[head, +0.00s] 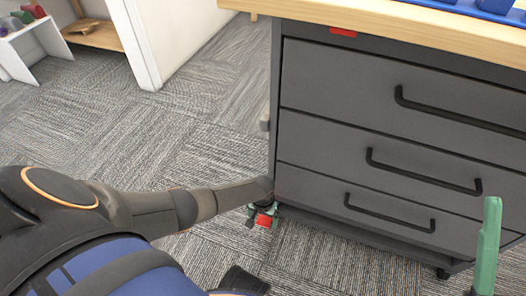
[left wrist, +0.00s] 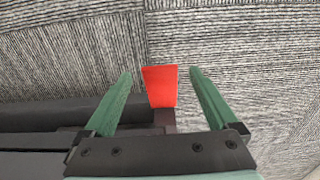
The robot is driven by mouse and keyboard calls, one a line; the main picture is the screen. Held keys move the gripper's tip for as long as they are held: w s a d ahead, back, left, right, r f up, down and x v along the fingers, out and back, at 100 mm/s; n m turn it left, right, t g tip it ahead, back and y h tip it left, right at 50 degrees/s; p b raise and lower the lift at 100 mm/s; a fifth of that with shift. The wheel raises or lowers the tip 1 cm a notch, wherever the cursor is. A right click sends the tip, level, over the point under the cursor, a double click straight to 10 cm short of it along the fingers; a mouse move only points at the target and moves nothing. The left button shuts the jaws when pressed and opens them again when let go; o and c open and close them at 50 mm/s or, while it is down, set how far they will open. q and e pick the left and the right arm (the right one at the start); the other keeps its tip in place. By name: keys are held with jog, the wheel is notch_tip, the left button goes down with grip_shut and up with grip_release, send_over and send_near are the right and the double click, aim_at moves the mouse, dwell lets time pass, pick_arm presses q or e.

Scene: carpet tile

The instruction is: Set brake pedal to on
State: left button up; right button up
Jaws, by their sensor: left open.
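The brake pedal (head: 264,220) is a small red tab at the foot of the grey drawer cabinet's left corner. In the left wrist view the red pedal (left wrist: 160,86) stands between my green fingers, with a gap on each side. My left gripper (left wrist: 160,73) is open around it, not gripping it. In the head view my left gripper (head: 262,212) is low at that corner, mostly hidden by my arm. One green finger of my right gripper (head: 490,240) shows at the right edge; whether it is open cannot be seen.
The grey drawer cabinet (head: 400,95) has black bar handles and a wooden top (head: 440,32) with a blue tray (head: 470,8). A red tag (head: 343,32) sits under the top. A white panel (head: 150,35) and shelf stand at the back left. Carpet between is clear.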

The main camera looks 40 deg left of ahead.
aim_at(263, 224)
pick_arm(q)
jog(key=shift+f+b, duration=1.1)
jog(key=shift+f, duration=0.7)
pick_arm(e)
jog(key=f, duration=0.3)
jog(key=shift+a+f, duration=0.25)
pick_arm(q)
grip_shut()
